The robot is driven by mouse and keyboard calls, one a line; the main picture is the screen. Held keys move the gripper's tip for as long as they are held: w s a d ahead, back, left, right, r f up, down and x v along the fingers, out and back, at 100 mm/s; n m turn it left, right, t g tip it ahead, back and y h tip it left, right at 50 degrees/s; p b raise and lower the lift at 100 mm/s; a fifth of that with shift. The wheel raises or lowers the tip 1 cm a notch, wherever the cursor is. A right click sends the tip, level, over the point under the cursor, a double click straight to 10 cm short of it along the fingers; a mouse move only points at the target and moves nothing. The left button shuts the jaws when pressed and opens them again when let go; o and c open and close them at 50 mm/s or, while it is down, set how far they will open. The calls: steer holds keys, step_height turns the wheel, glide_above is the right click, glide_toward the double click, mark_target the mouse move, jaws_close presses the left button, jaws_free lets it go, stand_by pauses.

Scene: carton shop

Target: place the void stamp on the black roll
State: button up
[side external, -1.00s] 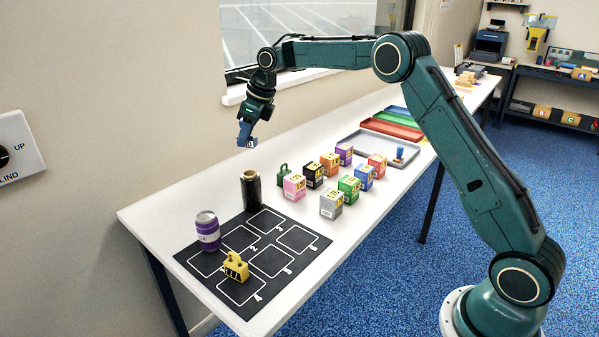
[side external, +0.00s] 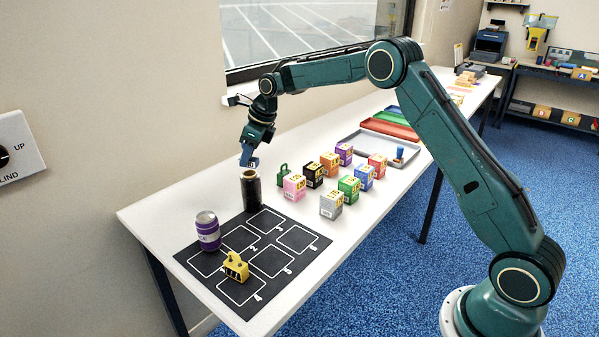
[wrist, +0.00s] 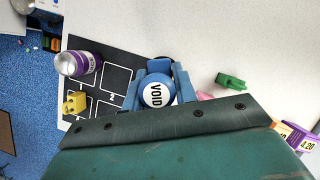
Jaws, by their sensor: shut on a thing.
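The void stamp (wrist: 157,91) is between the fingers of my gripper (wrist: 158,84); in the wrist view its round white top reads VOID, with a blue rim. In the side view my gripper (side external: 250,162) is shut on it, just above the top of the black roll (side external: 251,192). The black roll stands upright at the back edge of the dark numbered mat, with a tan core showing at its top. Whether the stamp touches the roll, I cannot tell.
A purple can (side external: 208,232) and a yellow block with a handle (side external: 236,267) stand on the numbered mat (side external: 297,239). A grey tray (side external: 352,144) lies farther back.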

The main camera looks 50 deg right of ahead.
steer(key=shift+f, duration=1.05)
steer(key=o, duration=1)
steer(key=shift+f, duration=0.15)
steer(key=v, duration=1.2)
steer(key=shift+w+r, duration=0.1)
steer(key=shift+r, duration=0.15)
